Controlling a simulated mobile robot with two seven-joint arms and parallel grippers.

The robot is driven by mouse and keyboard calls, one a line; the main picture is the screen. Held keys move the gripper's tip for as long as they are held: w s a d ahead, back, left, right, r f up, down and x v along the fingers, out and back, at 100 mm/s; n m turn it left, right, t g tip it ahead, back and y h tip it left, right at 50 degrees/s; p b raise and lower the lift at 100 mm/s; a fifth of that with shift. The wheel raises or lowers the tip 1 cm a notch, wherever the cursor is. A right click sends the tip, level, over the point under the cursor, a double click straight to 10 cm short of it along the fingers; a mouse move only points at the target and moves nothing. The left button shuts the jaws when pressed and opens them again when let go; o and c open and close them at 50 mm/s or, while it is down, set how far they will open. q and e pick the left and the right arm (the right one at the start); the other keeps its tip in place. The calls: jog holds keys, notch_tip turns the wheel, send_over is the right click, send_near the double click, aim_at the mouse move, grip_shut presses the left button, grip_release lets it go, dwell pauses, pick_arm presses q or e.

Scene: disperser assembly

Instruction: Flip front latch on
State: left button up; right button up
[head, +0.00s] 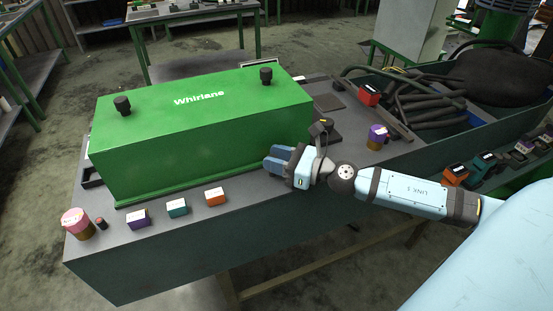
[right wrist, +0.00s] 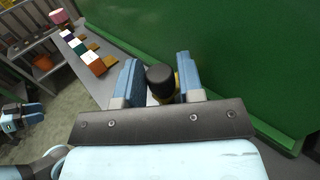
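The green Whirlane box (head: 200,130) stands on the grey bench, and its green front wall fills the right wrist view (right wrist: 230,60). My right gripper (head: 272,160) is low at the front right of the box. In the right wrist view its blue fingers (right wrist: 158,80) are open. A black round-ended knob (right wrist: 160,77) with a yellowish part below shows between them, with a gap on each side; it may be the front latch. The head view hides it behind the gripper. A blue gripper, apparently my left one (right wrist: 22,116), shows small at the left; its opening is unclear.
Two black knobs (head: 122,104) (head: 266,76) stand on the box top. Purple (head: 138,219), teal (head: 176,207) and orange (head: 215,197) blocks line the bench's front edge, with a pink-topped jar (head: 76,223). A purple-topped jar (head: 377,137) stands right of my gripper.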

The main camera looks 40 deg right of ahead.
jog(key=shift+o, duration=1.3)
jog(key=shift+a, duration=0.1)
pick_arm(q)
jog(key=shift+a+f, duration=0.15)
jog(key=shift+f, duration=0.05)
pick_arm(e)
jog(key=shift+s+d+f+b, duration=0.2)
jog(key=shift+s+d+b, duration=0.05)
jog(key=shift+s+b, duration=0.05)
pick_arm(q)
jog(key=b, duration=0.2)
jog(key=f+b, duration=0.1)
jog(key=b, duration=0.1)
jog(key=shift+w+d+f+m, duration=0.15)
jog(key=shift+d+f+m, duration=0.1)
jog(key=shift+d+m, duration=0.05)
pick_arm(e)
jog(key=v, duration=1.3)
pick_arm(q)
jog(key=shift+f, duration=0.2)
pick_arm(e)
jog(key=shift+r, duration=0.15)
pick_arm(q)
jog(key=shift+d, duration=0.1)
